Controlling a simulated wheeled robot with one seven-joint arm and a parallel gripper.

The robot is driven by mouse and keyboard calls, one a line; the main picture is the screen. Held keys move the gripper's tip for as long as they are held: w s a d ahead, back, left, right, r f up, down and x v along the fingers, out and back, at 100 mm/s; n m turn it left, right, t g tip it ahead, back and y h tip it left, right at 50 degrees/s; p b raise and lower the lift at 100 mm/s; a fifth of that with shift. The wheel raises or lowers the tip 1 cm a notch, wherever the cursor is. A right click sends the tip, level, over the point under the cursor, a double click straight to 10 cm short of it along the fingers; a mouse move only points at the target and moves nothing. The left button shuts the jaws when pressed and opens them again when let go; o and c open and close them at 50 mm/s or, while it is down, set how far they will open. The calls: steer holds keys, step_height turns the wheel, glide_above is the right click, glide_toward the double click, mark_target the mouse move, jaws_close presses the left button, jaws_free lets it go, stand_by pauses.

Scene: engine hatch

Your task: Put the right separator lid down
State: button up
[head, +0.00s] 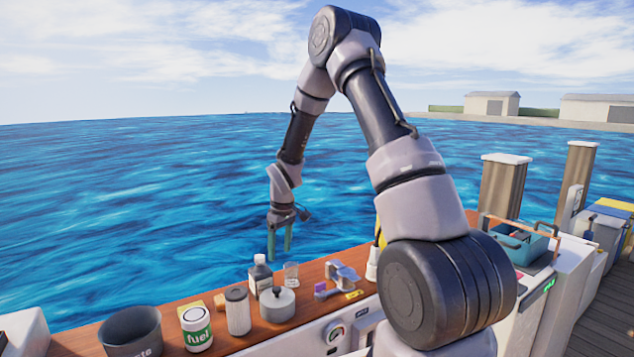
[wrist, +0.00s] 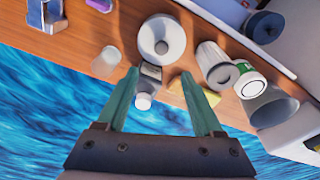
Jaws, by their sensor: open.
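A round grey metal piece with a small knob on top (head: 277,303) stands on the wooden shelf. It looks like a lid on a low body, and I cannot tell whether it is the right separator lid. The wrist view shows it from above, past the fingertips, as a pale disc with a central knob (wrist: 176,57). My gripper (head: 281,250) points down above the water-side edge of the shelf. In the wrist view its green fingers (wrist: 160,75) are apart with nothing held. The lid piece is apart from them.
A white-capped bottle (head: 261,273) and a glass (head: 291,274) stand close below my gripper. A filter (head: 237,311), a fuel can (head: 196,329) and a waste bucket (head: 131,332) stand to the left. A grey and purple device (head: 342,274) lies right. Water lies beyond the shelf (head: 310,291).

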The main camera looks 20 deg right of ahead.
steer(key=s+d+r+m+t, duration=0.25)
steer(key=s+r, duration=0.25)
steer(key=r, duration=0.7)
steer(key=s+d+r+m+t, duration=0.1)
steer(key=s+r+m, duration=0.35)
steer(key=r, duration=0.75)
steer(key=s+r+m, duration=0.1)
steer(key=s+r, duration=0.2)
steer(key=s, duration=0.3)
steer(key=s+r+m+t+y, duration=0.1)
steer(key=s+r, duration=0.2)
steer(key=s, duration=0.4)
steer(key=s+d+r+m+t, duration=0.1)
steer(key=s+r, duration=0.2)
steer(key=s, duration=0.4)
steer(key=shift+r+m, duration=0.3)
steer(key=shift+r, duration=0.05)
steer(key=shift+t, duration=0.25)
